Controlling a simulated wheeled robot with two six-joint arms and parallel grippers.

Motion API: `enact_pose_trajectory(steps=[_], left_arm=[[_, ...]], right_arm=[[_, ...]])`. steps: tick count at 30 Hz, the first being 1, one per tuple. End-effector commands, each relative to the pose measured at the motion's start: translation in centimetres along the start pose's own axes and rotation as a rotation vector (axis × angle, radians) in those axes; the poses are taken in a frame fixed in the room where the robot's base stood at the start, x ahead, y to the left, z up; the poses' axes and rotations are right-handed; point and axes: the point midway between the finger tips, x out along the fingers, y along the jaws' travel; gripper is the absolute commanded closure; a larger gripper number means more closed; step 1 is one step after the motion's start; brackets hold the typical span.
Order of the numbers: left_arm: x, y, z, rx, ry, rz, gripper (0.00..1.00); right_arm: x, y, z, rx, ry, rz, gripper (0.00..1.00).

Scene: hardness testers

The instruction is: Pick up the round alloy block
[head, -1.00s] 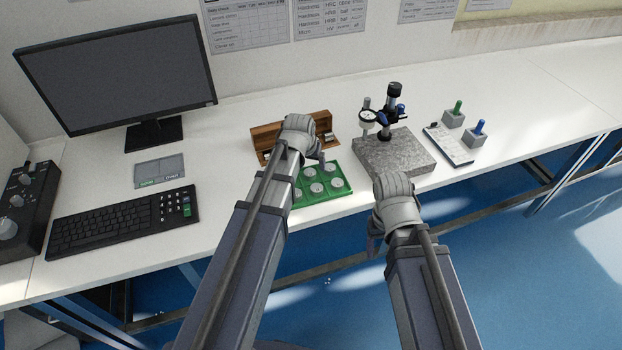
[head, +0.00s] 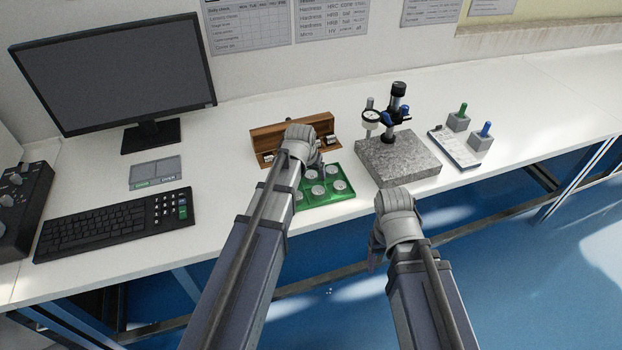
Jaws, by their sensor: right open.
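Several round silvery alloy blocks (head: 339,185) sit in a green tray (head: 346,196) near the table's front edge. Which one is the task's block I cannot tell. My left gripper (head: 316,161) is over the back left part of the tray, and its arm hides the tray's left side. Its fingers are mostly hidden behind the wrist, so I cannot tell whether it holds anything. My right gripper (head: 377,252) is open, off the table's front edge, to the right of the tray and below the granite base in the picture.
A wooden box (head: 268,140) stands behind the tray. A dial gauge stand (head: 397,105) on a granite base (head: 398,160) is to the right. Farther right are a clipboard (head: 455,150) and green- and blue-handled tools. A keyboard (head: 115,222) and monitor (head: 118,75) are left.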

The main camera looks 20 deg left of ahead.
Motion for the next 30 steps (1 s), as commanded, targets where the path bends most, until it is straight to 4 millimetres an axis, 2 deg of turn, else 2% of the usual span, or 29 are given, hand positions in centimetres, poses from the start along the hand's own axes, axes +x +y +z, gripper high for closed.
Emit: enact_pose_trajectory(steps=[2,21,30], left_arm=[[-0.01,0.0,0.0,0.0,0.0,0.0,0.3],[0.0,0.0,0.0,0.0,0.0,0.0,1.0],[-0.04,0.0,-0.01,0.0,0.0,0.0,1.0]], right_arm=[[-0.01,0.0,0.0,0.0,0.0,0.0,0.3],[0.0,0.0,0.0,0.0,0.0,0.0,0.3],[-0.04,0.0,0.0,0.0,0.0,0.0,0.3]])
